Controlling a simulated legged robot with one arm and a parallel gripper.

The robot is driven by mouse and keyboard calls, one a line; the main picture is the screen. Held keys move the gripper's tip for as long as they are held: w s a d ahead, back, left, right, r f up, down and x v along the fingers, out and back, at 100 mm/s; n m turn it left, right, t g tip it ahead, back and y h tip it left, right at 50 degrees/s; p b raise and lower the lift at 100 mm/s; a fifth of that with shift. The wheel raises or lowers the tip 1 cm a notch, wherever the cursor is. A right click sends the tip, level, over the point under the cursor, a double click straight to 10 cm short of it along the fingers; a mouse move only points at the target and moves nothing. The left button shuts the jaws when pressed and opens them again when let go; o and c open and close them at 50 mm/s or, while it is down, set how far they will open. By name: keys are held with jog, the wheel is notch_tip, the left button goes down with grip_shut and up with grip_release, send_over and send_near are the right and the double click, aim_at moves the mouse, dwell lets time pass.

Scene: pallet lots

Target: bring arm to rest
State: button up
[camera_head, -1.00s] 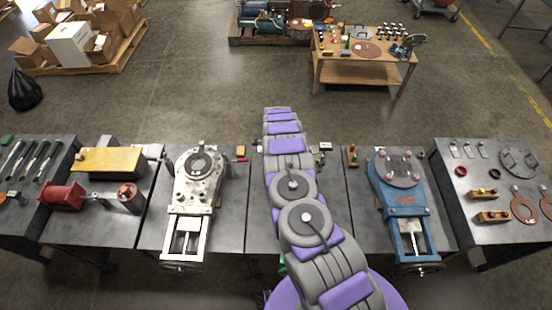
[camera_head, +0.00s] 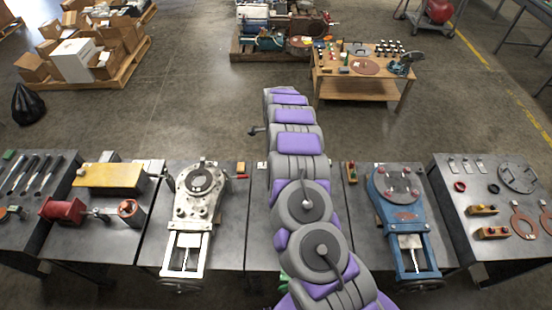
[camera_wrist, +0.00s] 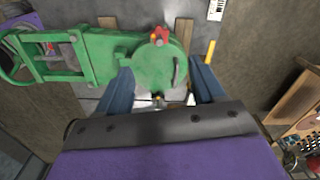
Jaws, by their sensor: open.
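My arm (camera_head: 302,200), grey and purple, stretches forward over the middle of the bench row in the head view. In the wrist view, my gripper (camera_wrist: 160,70) has its two dark blue fingers spread apart with no object held between them. A green valve (camera_wrist: 90,55) lies beyond the fingers, its round end behind the gap between them. Whether the fingers touch the valve cannot be told. In the head view my arm hides most of that valve, and my gripper cannot be made out.
A silver valve (camera_head: 198,205) lies left of my arm and a blue valve (camera_head: 402,210) right of it, both on the benches. A wooden table (camera_head: 365,88) with small parts stands beyond. A pallet of boxes (camera_head: 85,60) is at back left.

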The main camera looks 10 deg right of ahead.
jog(key=shift+r, duration=0.55)
jog(key=s+a+r+n+y+b, duration=0.1)
jog(key=s+a+r+n+b, duration=0.15)
jog(key=s+r+n, duration=0.5)
jog(key=s+a+r+n+y+b, duration=0.1)
jog(key=s+a+r+n, duration=0.15)
jog(key=s+r, duration=0.9)
jog(key=s+d+r+n+b, duration=0.1)
jog(key=s+d+n, duration=0.1)
jog(key=s, duration=0.8)
jog(key=s+d+r+n+g+h+b, duration=0.1)
jog(key=s+r+n, duration=0.1)
jog(key=s, duration=0.9)
jog(key=s+d+r+n+h+b, duration=0.1)
jog(key=s+d+r+n, duration=0.1)
jog(key=s, duration=0.9)
jog(key=shift+s+d+r+n+g, duration=0.2)
jog(key=shift+d+n+g, duration=0.2)
jog(key=shift+n, duration=0.5)
